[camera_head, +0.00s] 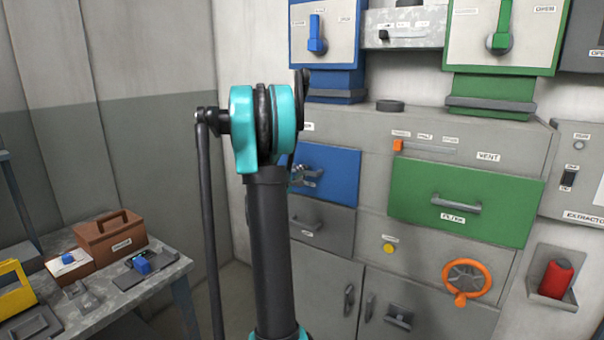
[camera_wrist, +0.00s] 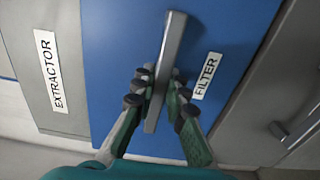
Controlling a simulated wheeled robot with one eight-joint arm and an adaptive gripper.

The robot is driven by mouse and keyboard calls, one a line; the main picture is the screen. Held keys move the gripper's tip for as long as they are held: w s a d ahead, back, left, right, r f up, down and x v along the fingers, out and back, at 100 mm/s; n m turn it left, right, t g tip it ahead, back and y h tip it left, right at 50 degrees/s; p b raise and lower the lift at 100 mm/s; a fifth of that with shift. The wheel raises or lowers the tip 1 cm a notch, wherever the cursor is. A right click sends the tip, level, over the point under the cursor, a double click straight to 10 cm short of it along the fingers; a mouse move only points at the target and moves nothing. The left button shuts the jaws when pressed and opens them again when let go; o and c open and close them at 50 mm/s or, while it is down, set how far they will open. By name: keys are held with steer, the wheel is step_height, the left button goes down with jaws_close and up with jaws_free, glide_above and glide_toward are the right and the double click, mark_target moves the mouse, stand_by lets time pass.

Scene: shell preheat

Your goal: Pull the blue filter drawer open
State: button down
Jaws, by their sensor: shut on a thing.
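The blue filter drawer (camera_head: 338,174) is at the middle of the cabinet in the head view, partly hidden behind my arm. Its front looks about flush with the cabinet face. In the wrist view the blue drawer front (camera_wrist: 112,62) fills the middle, with a white FILTER label beside its grey bar handle (camera_wrist: 173,45). My gripper (camera_wrist: 160,90) is shut on the handle, with one finger on each side of it. In the head view my gripper (camera_head: 303,177) shows only in part at the drawer, just right of my arm.
A green filter drawer (camera_head: 460,204) is to the right, with an orange wheel (camera_head: 466,280) below it. A grey drawer (camera_head: 322,224) sits under the blue one. A workbench (camera_head: 150,288) with a brown toolbox (camera_head: 110,238) stands at the left. Some floor shows between bench and cabinet.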

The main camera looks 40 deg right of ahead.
steer(key=shift+a, duration=0.15)
steer(key=v, duration=2.3)
steer(key=shift+s+a, duration=0.25)
steer(key=shift+a, duration=0.05)
steer(key=shift+f, duration=0.1)
steer(key=c, duration=1.5)
jaws_free()
steer(key=shift+c, duration=0.2)
steer(key=v, duration=1.2)
